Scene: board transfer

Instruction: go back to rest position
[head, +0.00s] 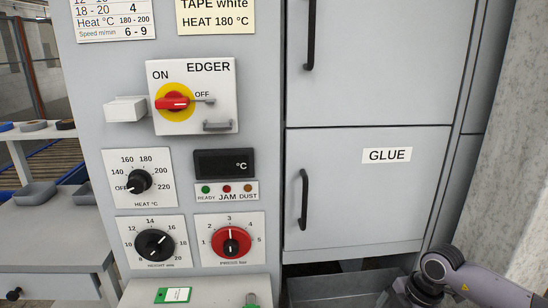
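The grey edger machine stands in front of me. Its red rotary main switch (175,103) on a yellow disc has its white mark turned to the right, towards the OFF side. The black heat knob (139,181) points left at OFF, the red pressure knob (231,242) points up near 3, and the height knob (154,245) points to the upper right. The dark display (226,163) shows no digits. Part of my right arm shows at the bottom right corner, touching nothing that I can make out; its fingers are not visible. My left gripper is out of view.
A cabinet with a GLUE door (365,190) and dark handles is right of the panel, its doors shut. A grey bin (335,288) is below it. A pale pillar (528,170) rises at the right. A grey table (50,240) with a tray (35,193) is at left.

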